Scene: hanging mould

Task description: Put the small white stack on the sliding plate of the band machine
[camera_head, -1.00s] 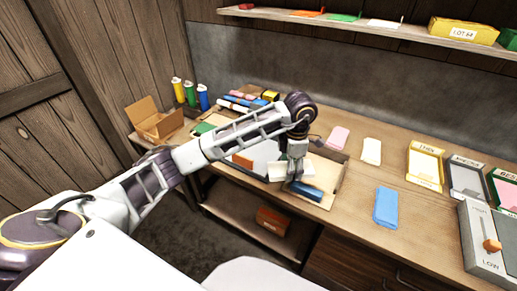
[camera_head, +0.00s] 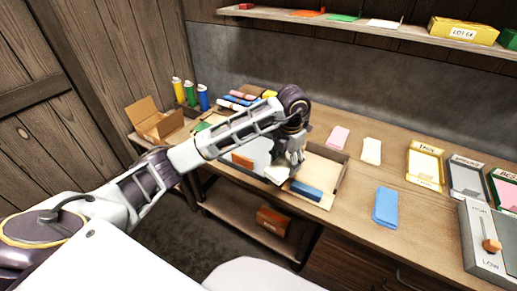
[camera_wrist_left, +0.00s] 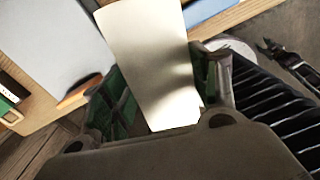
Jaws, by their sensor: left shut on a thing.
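My left gripper (camera_head: 284,168) is shut on the small white stack (camera_head: 276,175). In the left wrist view the stack (camera_wrist_left: 150,60) lies between the green-padded fingers (camera_wrist_left: 160,95) and juts out past them. The gripper is at the left edge of the wooden tray, beside the pale grey plate (camera_head: 259,149), which seems to be part of the band machine. The arm hides much of the machine. The plate also shows in the left wrist view (camera_wrist_left: 40,40), apart from the stack in the picture. I cannot tell whether the stack touches anything below. My right gripper is out of view.
A blue stack (camera_head: 307,189) lies in the wooden tray (camera_head: 338,180). Pink (camera_head: 338,138), cream (camera_head: 371,151) and blue (camera_head: 385,207) stacks lie to the right, before labelled trays (camera_head: 425,165). A cardboard box (camera_head: 156,122) and coloured bottles (camera_head: 190,94) stand at left.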

